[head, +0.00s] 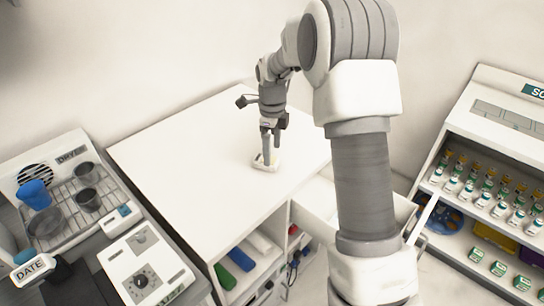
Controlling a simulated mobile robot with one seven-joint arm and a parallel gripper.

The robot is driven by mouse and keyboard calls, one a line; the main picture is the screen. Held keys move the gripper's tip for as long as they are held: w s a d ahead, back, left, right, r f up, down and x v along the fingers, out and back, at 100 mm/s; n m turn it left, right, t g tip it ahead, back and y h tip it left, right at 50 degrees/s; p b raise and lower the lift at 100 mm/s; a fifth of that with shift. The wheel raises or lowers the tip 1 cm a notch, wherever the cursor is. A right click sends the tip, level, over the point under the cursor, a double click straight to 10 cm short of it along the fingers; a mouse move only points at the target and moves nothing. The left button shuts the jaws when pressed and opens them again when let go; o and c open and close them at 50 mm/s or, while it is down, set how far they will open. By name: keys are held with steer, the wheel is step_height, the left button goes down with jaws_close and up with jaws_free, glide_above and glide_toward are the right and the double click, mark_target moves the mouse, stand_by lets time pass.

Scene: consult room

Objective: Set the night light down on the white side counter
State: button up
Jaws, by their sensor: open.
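The white side counter (185,175) stands in the middle of the head view with a wide, bare top. A small pale object, which looks like the night light (266,167), rests on the counter top near its right side. My gripper (270,158) points down right at it, with its fingers open at the object. The fingertips hide part of it, and I cannot tell whether they touch it.
A drying rack labelled DRYER (65,185) with cups stands at left, beside a white device with a dial (146,275). Open shelves with coloured rolls (240,260) are below the counter. An open drawer (325,208) juts out at right. A cabinet of small bottles (490,190) stands far right.

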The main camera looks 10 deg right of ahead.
mark_target(272, 161)
steer(key=s+r+n+t, duration=0.1)
steer(key=s+r+n, duration=0.15)
steer(key=r, duration=0.45)
steer(key=s+r+n, duration=0.2)
steer(key=s+r, duration=0.1)
steer(key=r, duration=0.4)
steer(key=s+r+n+t, duration=0.2)
steer(key=s+n, duration=0.8)
steer(key=s, duration=0.2)
steer(key=s+a+r+n+t, duration=0.1)
steer(key=s+r+n+t, duration=0.1)
steer(key=s+n, duration=0.8)
steer(key=shift+s+a+r+t+p, duration=0.2)
steer(key=shift+s+t+p, duration=0.1)
steer(key=shift+s, duration=1.25)
